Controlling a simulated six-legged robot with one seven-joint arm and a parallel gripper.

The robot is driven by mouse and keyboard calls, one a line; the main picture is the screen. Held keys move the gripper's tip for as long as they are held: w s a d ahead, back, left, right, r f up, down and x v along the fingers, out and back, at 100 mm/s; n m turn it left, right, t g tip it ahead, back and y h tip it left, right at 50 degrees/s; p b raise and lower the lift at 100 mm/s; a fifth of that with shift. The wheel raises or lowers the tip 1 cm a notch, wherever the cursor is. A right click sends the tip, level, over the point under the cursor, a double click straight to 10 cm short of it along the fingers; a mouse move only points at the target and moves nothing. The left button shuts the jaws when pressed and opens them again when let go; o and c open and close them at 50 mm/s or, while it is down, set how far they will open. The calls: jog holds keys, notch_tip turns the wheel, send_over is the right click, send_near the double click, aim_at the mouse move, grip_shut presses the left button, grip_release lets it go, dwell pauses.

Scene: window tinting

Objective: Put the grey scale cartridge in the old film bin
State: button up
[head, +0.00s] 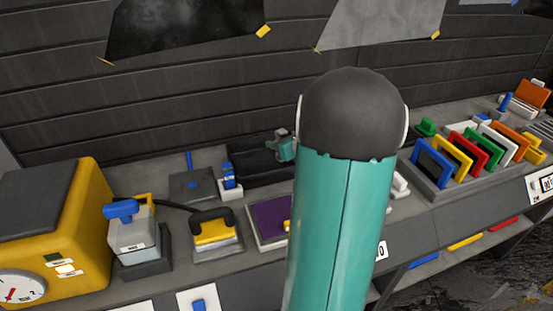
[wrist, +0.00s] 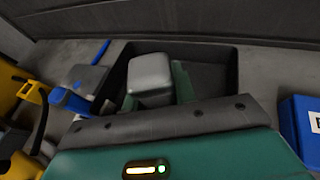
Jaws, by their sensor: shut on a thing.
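The grey scale cartridge (wrist: 150,76), a light grey rounded block, shows in the wrist view at the mouth of a dark open bin. A green finger of my gripper (head: 284,149) is beside it, and my gripper is shut on it. The dark bin, which looks like the old film bin (wrist: 215,73), shows no other contents. In the head view this bin (head: 262,172) is at the back of the bench, partly hidden by my arm. The cartridge's height over the bin floor is unclear.
A blue-handled tool (head: 229,178) and a flat grey pad (head: 196,186) stand left of the bin. A blue box (wrist: 301,125) is on the right in the wrist view. A yellow machine (head: 75,225) and a rack of coloured cards (head: 428,187) flank the bench.

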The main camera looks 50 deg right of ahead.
notch_tip(320, 180, down, 2)
jog(key=shift+w+f, duration=0.1)
jog(key=shift+f, duration=1.85)
jog(key=shift+f, duration=0.2)
jog(key=o, duration=1)
jog(key=shift+r, duration=0.1)
jog(key=shift+r, duration=0.15)
jog(key=v, duration=1.2)
